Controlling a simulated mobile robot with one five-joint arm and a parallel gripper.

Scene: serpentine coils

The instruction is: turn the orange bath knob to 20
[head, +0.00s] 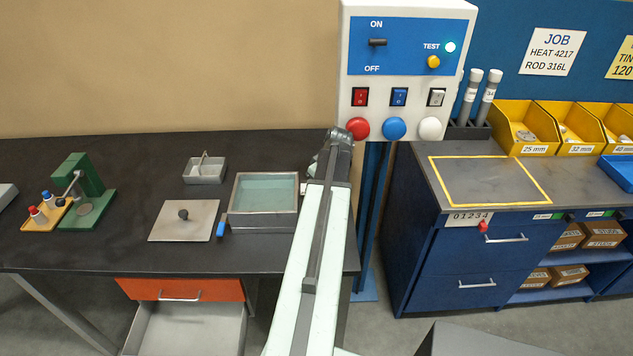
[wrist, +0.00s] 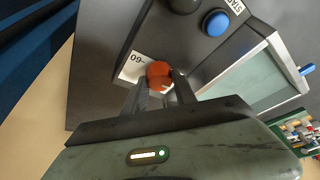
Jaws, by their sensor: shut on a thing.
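The orange bath knob (wrist: 159,74) shows in the wrist view, on a dark panel beside a white scale label (wrist: 137,68). The label's digits appear turned over and are only partly readable, with a 60 or 09 showing. My gripper (wrist: 163,82) has one finger on each side of the knob and is shut on it. A small light mark shows at the knob's lower edge; its exact setting cannot be read. In the head view my arm hides the knob and the gripper tips. The bath (head: 232,226) is a grey tank with greenish liquid, left of my arm; it also shows in the wrist view (wrist: 271,42).
A blue button (wrist: 215,22) by a START label and a dark round part (wrist: 184,4) sit near the knob. A white control box (head: 408,70) stands behind my arm.

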